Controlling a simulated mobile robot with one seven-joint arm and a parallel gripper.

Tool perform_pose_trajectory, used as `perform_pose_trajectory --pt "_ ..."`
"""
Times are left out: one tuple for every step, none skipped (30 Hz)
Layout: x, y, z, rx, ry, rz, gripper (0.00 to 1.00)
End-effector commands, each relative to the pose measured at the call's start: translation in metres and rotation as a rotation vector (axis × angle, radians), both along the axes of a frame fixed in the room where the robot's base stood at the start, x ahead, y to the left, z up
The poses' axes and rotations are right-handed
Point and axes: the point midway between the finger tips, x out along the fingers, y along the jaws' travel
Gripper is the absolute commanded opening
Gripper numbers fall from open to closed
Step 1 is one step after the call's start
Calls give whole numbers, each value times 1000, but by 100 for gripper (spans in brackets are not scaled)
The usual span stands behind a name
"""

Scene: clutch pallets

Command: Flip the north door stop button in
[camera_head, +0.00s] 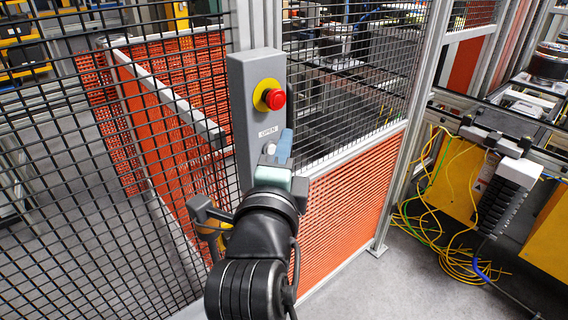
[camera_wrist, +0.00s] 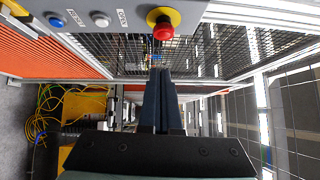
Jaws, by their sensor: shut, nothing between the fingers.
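The door stop button is a red mushroom button (camera_head: 273,98) on a yellow ring, high on a grey control box (camera_head: 240,82). In the wrist view the red button (camera_wrist: 163,30) is at the top, just beyond my fingertips. My gripper (camera_head: 284,140) is in front of the box, below the red button in the head view. In the wrist view my gripper (camera_wrist: 160,72) shows two dark fingers side by side, shut and empty. A small gap shows between the tips and the button in the picture; I cannot tell the depth.
Black mesh fence (camera_head: 345,95) and orange panels (camera_head: 350,195) surround the box. Loose yellow cables (camera_head: 455,190) lie at right.

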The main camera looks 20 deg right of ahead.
Motion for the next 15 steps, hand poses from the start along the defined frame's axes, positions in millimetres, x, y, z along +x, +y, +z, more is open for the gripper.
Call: perform_pose_trajectory --pt "-6 4 -2 -2 -3 2 0" --pt "-8 5 -2 -1 -1 1 0" --pt "-11 6 -2 -1 -1 1 0" --pt "-13 7 -2 0 -1 0 0" --pt "-14 7 -2 0 -1 0 0" --pt "-16 8 -2 0 0 0 0" --pt "-16 8 -1 0 0 0 0" --pt "-17 8 -1 0 0 0 0" --pt "-17 8 -1 0 0 -1 0" --pt "-18 9 -1 0 0 -1 0" --pt "-18 9 -1 0 0 -1 0" --pt "-18 8 -1 0 0 -1 0" --pt "-17 8 -1 0 0 -1 0" --pt "-17 8 -1 0 0 -1 0" --pt "-17 8 -1 0 0 -1 0"
